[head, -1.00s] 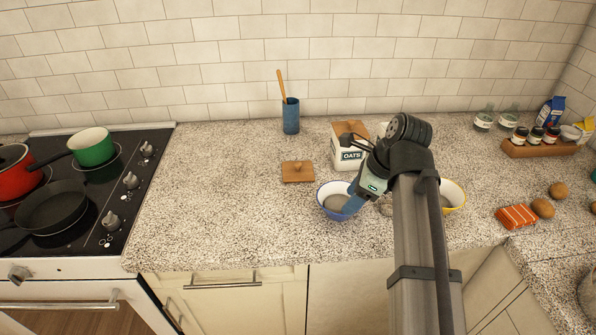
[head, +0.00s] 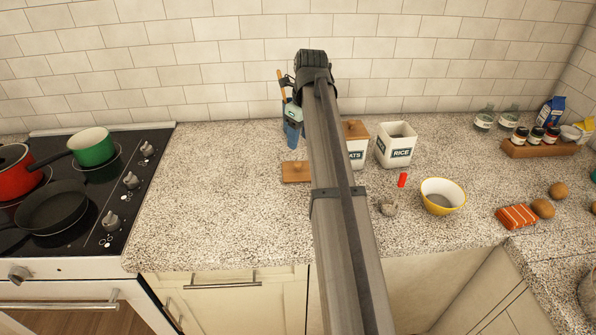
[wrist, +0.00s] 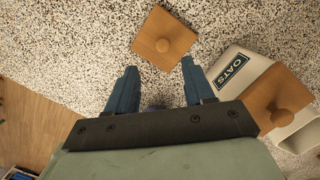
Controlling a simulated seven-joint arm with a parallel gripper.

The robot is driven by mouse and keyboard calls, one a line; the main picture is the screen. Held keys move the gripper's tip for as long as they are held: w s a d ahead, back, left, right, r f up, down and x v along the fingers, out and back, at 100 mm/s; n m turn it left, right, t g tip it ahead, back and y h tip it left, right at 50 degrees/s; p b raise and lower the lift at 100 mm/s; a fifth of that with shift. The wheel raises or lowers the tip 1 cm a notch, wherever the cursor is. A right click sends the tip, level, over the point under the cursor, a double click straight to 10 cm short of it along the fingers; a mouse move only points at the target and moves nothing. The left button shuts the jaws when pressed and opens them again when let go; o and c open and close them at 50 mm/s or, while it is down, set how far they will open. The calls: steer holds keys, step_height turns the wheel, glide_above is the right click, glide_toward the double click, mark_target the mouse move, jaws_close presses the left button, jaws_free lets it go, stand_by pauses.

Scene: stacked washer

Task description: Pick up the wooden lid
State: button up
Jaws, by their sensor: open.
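A square wooden lid (head: 295,171) with a round knob lies flat on the speckled counter, left of the oats canister; my arm stands close to its right side in the head view. It also shows in the wrist view (wrist: 165,38), beyond the fingertips. My gripper (head: 293,136) is open with nothing between its blue fingers (wrist: 160,86), above the counter and apart from the lid. A second wooden lid (head: 355,129) sits on the white oats canister (head: 357,153), which my arm partly covers.
A white open rice canister (head: 396,146), a red item (head: 402,180) and a yellow bowl (head: 441,196) stand right of my arm. The hob (head: 85,190) with pots is at left. Counter left of the lid is clear. A blue holder behind my gripper is mostly hidden.

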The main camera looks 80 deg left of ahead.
glide_above(298, 164)
steer(key=f, duration=0.4)
steer(key=shift+d+f, duration=0.2)
steer(key=shift+f, duration=0.2)
steer(key=shift+w+a+f, duration=0.1)
steer(key=shift+a+f, duration=0.05)
steer(key=shift+f, duration=1.2)
steer(key=shift+a+f, duration=0.1)
steer(key=shift+f, duration=1.25)
jaws_close()
